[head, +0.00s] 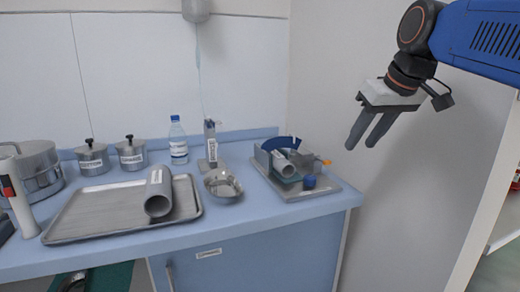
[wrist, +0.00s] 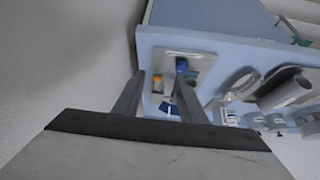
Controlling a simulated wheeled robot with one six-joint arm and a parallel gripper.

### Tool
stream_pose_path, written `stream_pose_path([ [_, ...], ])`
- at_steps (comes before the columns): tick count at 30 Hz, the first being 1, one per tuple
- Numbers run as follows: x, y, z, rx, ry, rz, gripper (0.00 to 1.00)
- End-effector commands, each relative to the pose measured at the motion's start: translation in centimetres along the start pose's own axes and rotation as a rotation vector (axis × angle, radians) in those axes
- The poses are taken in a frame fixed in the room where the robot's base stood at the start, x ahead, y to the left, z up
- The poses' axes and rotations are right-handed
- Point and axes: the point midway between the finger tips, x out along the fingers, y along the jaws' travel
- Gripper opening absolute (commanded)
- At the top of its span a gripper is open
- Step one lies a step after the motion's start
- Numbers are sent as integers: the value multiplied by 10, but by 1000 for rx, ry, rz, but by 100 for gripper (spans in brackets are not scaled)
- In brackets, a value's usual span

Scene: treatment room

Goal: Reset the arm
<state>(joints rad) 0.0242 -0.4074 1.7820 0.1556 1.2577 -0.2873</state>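My gripper (head: 364,132) hangs in the air at the upper right of the head view, above and to the right of the blue counter's right end. Its two dark grey fingers point down and to the left with a gap between them, and nothing shows between them. My blue arm reaches in from the right edge. In the wrist view the two fingers of my gripper (wrist: 160,82) stand apart, with the counter below and beyond them. No held object shows.
The blue counter (head: 110,256) carries a metal tray (head: 95,215) with a grey tube (head: 159,192), a metal bowl (head: 222,184), lidded pots (head: 131,154), a bottle (head: 178,141) and a grey tray (head: 325,195) with parts. A wall stands behind my gripper.

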Motion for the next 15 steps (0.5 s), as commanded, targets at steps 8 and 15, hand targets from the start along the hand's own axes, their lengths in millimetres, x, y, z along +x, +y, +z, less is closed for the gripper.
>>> stream_pose_path([
  [8,66,-8,131,105,-56,53,38],
  [15,131,-15,250,183,-96,100,38],
])
